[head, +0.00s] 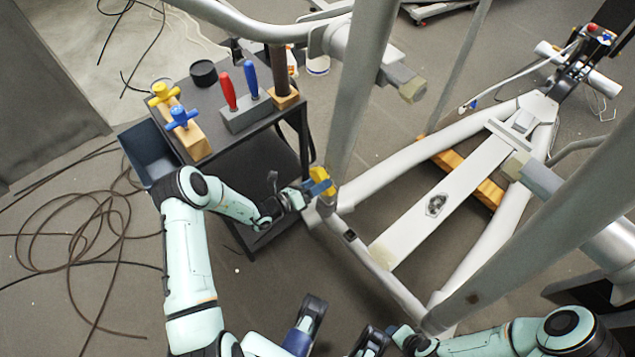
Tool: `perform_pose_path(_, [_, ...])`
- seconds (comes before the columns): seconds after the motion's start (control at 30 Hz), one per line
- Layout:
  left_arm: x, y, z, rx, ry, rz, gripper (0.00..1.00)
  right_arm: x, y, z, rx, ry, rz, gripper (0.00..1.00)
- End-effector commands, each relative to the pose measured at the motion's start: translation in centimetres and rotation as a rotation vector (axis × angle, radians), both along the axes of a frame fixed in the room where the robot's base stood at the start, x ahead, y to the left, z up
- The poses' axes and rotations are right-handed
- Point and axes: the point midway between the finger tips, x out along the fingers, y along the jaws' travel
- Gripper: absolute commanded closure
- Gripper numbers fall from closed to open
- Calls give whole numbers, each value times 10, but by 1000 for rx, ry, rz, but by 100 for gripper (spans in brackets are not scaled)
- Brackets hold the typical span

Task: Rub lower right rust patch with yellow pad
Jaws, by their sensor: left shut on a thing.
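My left gripper (308,190) is shut on the yellow pad (320,174), which has a blue part beside it. The pad is held next to the pale post and the lower left corner of the machine frame (395,165). I cannot tell whether it touches the metal. A small brown rust-like spot (473,298) shows on the thick tube at the lower right. A dark patch (437,204) shows on the frame's middle beam. My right gripper (372,342) is low at the bottom edge, partly cut off, and its jaw opening is unclear.
A dark cart (225,105) at the left holds a block with red and blue handled tools (246,112), a wooden block with yellow and blue knobs (190,137), and a black round container (203,73). Upright pale posts stand close to my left gripper. Cables (75,225) lie on the floor at left.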

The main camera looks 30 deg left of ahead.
Motion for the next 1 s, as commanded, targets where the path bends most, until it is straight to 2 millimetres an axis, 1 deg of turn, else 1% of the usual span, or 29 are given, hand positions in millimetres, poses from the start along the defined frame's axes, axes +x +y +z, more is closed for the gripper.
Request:
perform_pose_path(0.03, [0,-4,-4,1,15,-4,77,0,0,0,0,1,0,57])
perform_pose_path(0.17, [-1,-3,-4,1,15,-4,77,0,0,1,0,1,0,57])
perform_pose_path(0.23, [-5,-1,-3,2,17,-4,77,0,0,3,0,0,0,57])
perform_pose_path(0.6, [-40,15,-1,2,13,-1,77,1,0,21,0,-5,0,57])
perform_pose_path(0.8, [-54,21,-1,4,12,-2,77,2,0,26,0,-8,0,57])
perform_pose_path(1.0, [-56,22,-2,4,10,-3,77,2,0,26,0,-8,0,57])
